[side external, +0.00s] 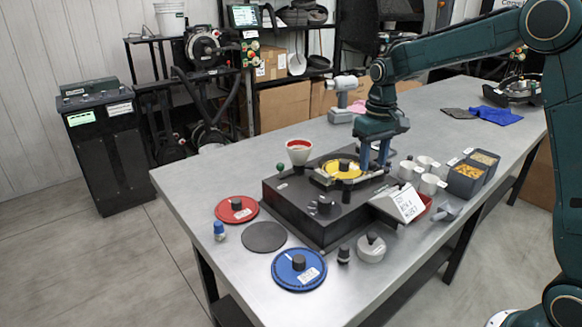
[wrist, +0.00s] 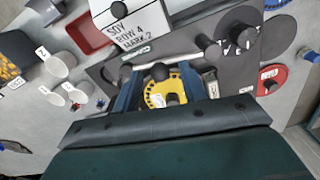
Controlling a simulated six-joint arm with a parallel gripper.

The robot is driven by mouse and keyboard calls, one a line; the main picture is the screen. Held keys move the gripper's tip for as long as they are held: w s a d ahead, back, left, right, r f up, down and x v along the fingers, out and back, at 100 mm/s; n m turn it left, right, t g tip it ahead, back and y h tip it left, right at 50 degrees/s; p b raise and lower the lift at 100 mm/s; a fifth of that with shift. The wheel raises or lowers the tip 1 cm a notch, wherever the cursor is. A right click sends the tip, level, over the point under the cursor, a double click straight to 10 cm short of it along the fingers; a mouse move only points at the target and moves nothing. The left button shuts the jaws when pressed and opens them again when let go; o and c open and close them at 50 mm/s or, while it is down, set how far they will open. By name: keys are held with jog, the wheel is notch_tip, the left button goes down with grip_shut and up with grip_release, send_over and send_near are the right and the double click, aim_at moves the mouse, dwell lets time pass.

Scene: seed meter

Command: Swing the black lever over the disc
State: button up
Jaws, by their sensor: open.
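The yellow disc (side external: 333,168) lies on top of the black meter box (side external: 285,200), with a dark knob at its middle. It also shows in the wrist view (wrist: 156,93), partly hidden by my gripper. My gripper (side external: 375,169) is open, pointing down at the right side of the disc. In the wrist view my gripper (wrist: 160,77) has a finger on each side of the knob. I cannot tell whether they touch.
A red disc (side external: 228,212), a dark disc (side external: 264,239) and a blue disc (side external: 285,272) lie on the table left and front of the box. A white funnel (side external: 299,150) stands behind. A label card (side external: 408,203), white cups (side external: 429,184) and seed bins (side external: 465,181) are right.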

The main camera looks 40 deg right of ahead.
jog(key=shift+c, duration=0.4)
grip_shut()
jog(key=shift+w, duration=0.15)
jog(key=w+n, duration=0.1)
jog(key=n, duration=0.1)
jog(key=w+n, duration=0.1)
jog(key=n, duration=0.1)
jog(key=w+n, duration=0.1)
jog(key=n, duration=0.1)
jog(key=shift+w+a, duration=0.15)
jog(key=shift+w, duration=0.1)
jog(key=w+n, duration=0.1)
jog(key=a+n, duration=0.1)
jog(key=n, duration=0.1)
jog(key=shift+w, duration=0.4)
jog(key=shift+w+a+r+n, duration=0.1)
jog(key=shift+w+a+n, duration=0.3)
jog(key=shift+n, duration=0.7)
